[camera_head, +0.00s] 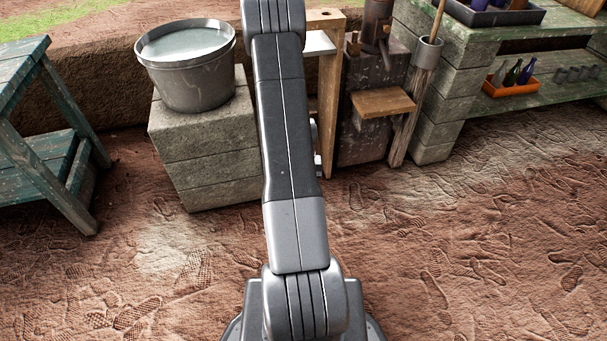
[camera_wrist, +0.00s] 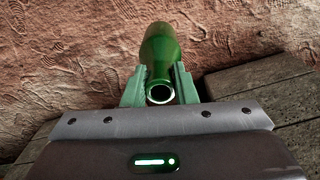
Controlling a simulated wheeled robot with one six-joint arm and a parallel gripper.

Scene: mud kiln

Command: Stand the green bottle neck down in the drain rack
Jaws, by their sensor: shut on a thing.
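In the wrist view my gripper (camera_wrist: 160,84) is shut on a green bottle (camera_wrist: 161,52). Its green fingers lie on either side of the neck. The open mouth faces the wrist camera and the body extends away beyond the fingertips. In the head view my arm hides the gripper and held bottle. I cannot identify the drain rack for certain. A wooden piece with a hole in its top (camera_head: 325,16) shows just right of my arm, partly hidden.
A water-filled metal bucket (camera_head: 190,85) stands on concrete blocks (camera_head: 205,150) left of my arm. A blue-green wooden table (camera_head: 22,62) is at far left. An orange tray (camera_head: 510,89) with bottles sits on the right shelf. Trodden earth lies open in front.

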